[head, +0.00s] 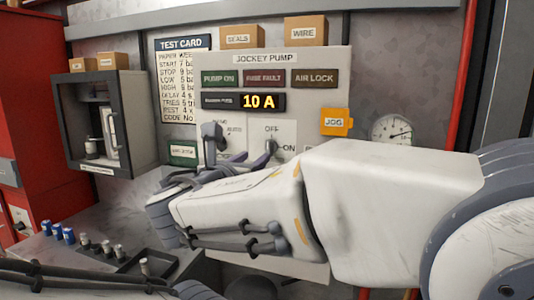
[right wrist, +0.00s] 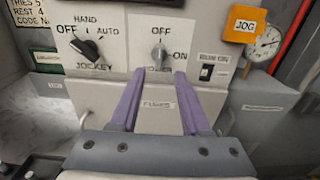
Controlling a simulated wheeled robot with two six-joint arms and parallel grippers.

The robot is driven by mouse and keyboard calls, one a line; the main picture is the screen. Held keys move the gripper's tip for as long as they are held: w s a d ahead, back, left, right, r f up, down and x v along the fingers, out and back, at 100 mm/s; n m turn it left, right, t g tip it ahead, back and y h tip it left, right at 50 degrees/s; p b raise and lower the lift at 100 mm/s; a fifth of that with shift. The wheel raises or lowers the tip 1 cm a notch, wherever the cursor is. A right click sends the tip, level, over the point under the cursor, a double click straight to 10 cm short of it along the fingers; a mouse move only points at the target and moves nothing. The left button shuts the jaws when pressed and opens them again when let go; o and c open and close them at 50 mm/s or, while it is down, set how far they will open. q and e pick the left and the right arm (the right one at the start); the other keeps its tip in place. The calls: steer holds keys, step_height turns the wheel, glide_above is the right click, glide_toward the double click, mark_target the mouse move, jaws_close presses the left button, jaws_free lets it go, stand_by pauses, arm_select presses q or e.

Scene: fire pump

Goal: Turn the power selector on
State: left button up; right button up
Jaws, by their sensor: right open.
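The power selector (right wrist: 159,56) is a grey knob on a white plate, with OFF above it and ON to its right. Its handle stands upright, toward OFF. In the head view the knob (head: 273,146) is partly hidden by my right gripper (head: 250,158). My right gripper (right wrist: 159,73) is open. Its two purple fingers point at the panel, with their tips just below and to either side of the knob. I cannot tell whether they touch it. My left gripper does not show.
A black jockey selector (right wrist: 90,50) sits left of the power selector, and a small rocker switch (right wrist: 206,72) to its right. An orange JOG box (head: 337,122) and a gauge (head: 391,131) are farther right. The display (head: 258,102) reads 10 A. Several fuses (head: 100,246) stand on the bench.

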mark_target(268, 146)
steer(key=p+x, duration=0.2)
steer(key=x, duration=0.8)
steer(key=shift+w+r, duration=0.2)
jaws_close()
